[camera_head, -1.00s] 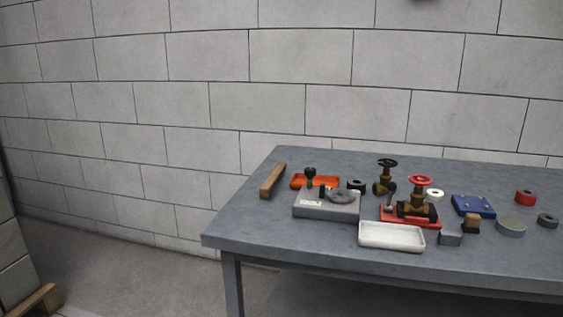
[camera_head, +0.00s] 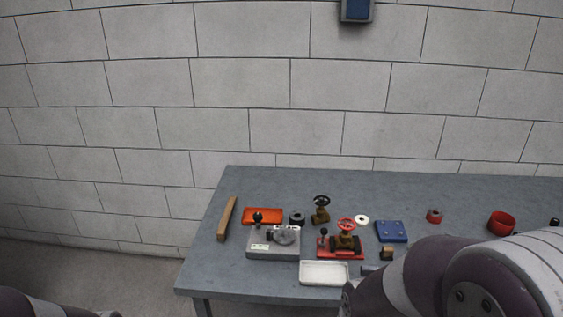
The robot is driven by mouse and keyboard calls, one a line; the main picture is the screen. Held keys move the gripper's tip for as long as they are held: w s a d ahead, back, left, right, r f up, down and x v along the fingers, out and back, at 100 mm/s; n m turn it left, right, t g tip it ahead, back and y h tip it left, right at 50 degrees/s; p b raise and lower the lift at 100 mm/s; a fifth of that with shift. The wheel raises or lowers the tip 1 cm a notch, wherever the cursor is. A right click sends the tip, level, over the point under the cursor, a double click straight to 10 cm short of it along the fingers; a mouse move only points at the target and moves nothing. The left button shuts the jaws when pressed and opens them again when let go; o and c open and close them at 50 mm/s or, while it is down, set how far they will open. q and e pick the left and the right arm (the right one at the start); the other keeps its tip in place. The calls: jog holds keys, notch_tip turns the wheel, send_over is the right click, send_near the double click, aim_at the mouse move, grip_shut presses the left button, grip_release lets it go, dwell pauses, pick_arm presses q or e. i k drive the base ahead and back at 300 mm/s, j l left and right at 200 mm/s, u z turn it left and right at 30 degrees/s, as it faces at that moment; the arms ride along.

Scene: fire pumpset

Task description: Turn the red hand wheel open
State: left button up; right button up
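The red hand wheel (camera_head: 346,225) sits on top of a brass valve (camera_head: 346,241) on a red base (camera_head: 325,252), on the grey table. A second brass valve with a black hand wheel (camera_head: 321,201) stands behind it, slightly left. My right arm comes in at the lower right and covers the table's right front part; its gripper is not visible. A small piece of my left arm shows at the lower left corner; its gripper is out of view. Nothing touches the red hand wheel.
A white tray (camera_head: 324,281) lies in front of the red base. A grey block device (camera_head: 262,253), orange tray (camera_head: 263,215) and wooden bar (camera_head: 227,219) are left. A blue plate (camera_head: 391,231) and red bowl (camera_head: 501,223) are right. The table's back (camera_head: 400,185) is clear.

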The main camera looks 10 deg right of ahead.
aim_at(346, 225)
jog(key=z, duration=1.1)
